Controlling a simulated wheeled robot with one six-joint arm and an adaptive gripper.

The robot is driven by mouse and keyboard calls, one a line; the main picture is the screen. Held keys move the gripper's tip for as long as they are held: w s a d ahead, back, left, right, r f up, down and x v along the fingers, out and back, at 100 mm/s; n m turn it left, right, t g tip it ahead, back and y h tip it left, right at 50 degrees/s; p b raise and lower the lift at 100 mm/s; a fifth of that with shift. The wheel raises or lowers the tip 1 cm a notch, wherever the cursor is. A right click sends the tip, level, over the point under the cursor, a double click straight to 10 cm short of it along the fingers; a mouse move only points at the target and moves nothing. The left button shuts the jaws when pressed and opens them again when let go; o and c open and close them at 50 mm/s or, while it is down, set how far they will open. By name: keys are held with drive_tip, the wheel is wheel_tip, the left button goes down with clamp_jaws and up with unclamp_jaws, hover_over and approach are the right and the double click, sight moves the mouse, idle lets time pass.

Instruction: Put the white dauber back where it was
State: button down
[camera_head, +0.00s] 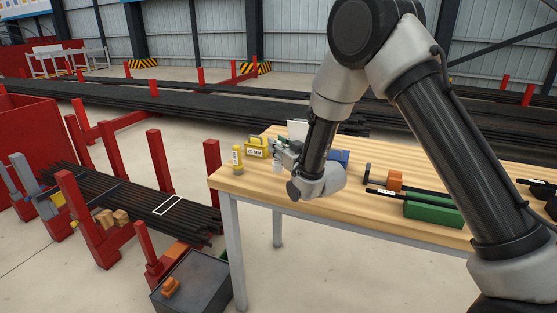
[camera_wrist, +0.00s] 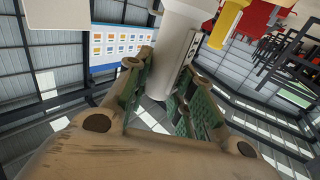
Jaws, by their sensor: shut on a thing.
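The white dauber (camera_wrist: 178,45) is a pale cylinder between the green-padded fingers of my gripper (camera_wrist: 168,76) in the wrist view. In the head view my gripper (camera_head: 281,156) is over the left end of the wooden table (camera_head: 330,192), low near its top. A small pale part of the white dauber (camera_head: 277,168) shows below the fingers; the arm hides much of the grip. I cannot tell whether the dauber touches the table. A yellow dauber (camera_head: 237,157) stands upright on the table, left of my gripper; it also shows in the wrist view (camera_wrist: 227,22).
A yellow block marked 20 MM (camera_head: 256,151) sits behind, near the yellow dauber. A white card (camera_head: 297,130) and a blue object (camera_head: 338,156) are close to my wrist. A green box (camera_head: 433,212) and an orange block (camera_head: 395,180) lie to the right.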

sight(279, 164)
wheel_tip(279, 164, down, 4)
drive_tip(key=shift+f, duration=0.1)
drive_tip(key=c, duration=1.2)
unclamp_jaws()
drive_tip(key=shift+c, duration=0.2)
drive_tip(key=shift+s+d, duration=0.1)
drive_tip(key=shift+s, duration=0.05)
drive_tip(key=v, duration=1.1)
drive_tip(key=shift+s+d, duration=0.25)
